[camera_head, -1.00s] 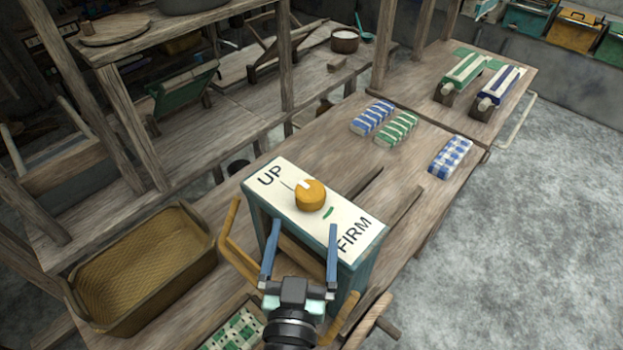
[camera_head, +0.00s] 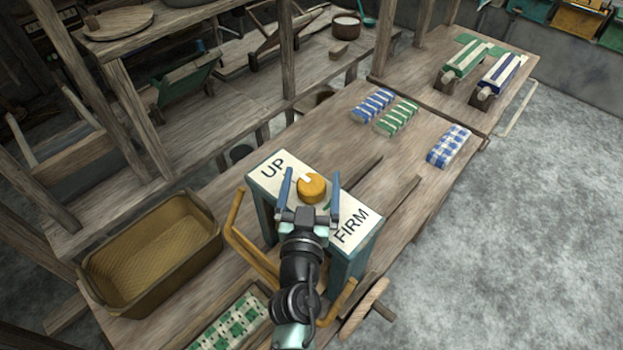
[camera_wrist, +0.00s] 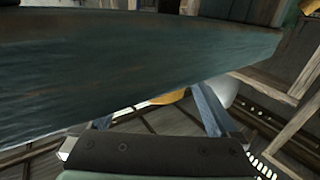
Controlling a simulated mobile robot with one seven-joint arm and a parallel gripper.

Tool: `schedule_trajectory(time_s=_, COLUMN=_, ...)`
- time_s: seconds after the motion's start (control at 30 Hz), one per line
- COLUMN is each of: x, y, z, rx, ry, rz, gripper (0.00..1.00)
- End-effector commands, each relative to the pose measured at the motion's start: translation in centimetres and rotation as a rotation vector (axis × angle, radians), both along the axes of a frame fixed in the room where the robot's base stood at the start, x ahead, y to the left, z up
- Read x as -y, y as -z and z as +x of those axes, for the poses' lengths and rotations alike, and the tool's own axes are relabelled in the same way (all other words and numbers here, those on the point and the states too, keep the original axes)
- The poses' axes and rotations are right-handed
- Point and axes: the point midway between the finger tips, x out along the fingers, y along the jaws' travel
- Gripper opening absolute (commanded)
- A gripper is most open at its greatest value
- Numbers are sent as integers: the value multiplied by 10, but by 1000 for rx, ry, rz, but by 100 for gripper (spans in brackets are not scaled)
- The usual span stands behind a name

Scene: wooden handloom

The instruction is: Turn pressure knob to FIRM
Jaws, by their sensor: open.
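The orange pressure knob (camera_head: 311,190) is on the white top panel (camera_head: 352,207) of a teal box, between the printed words UP and FIRM. Its pale pointer mark faces the UP side, and part of a green mark shows toward FIRM. My gripper (camera_head: 312,174) is open, its two blue fingers appearing on either side of the knob in the head view. I cannot tell whether they touch it. In the wrist view, a teal board (camera_wrist: 120,75) hides much of the fingers, and a small orange patch (camera_wrist: 170,97) shows between them.
A yellow bent bar (camera_head: 240,235) stands left of the box. A woven basket (camera_head: 150,255) and green checked cloth (camera_head: 235,325) are near the front. Striped bundles (camera_head: 372,105) and a blue checked bundle (camera_head: 449,146) lie farther back.

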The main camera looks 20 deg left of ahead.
Motion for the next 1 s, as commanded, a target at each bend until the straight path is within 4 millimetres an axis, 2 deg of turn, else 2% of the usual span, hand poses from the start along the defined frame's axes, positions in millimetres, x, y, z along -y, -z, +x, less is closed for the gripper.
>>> schedule_trajectory(time_s=0.07, x=0, y=0, z=0, rx=0, ry=0, rz=0, gripper=95)
schedule_trajectory(time_s=0.53, x=0, y=0, z=0, rx=0, ry=0, rz=0, gripper=11)
schedule_trajectory(time_s=1.0, x=0, y=7, z=0, rx=4, ry=75, rz=2, gripper=11)
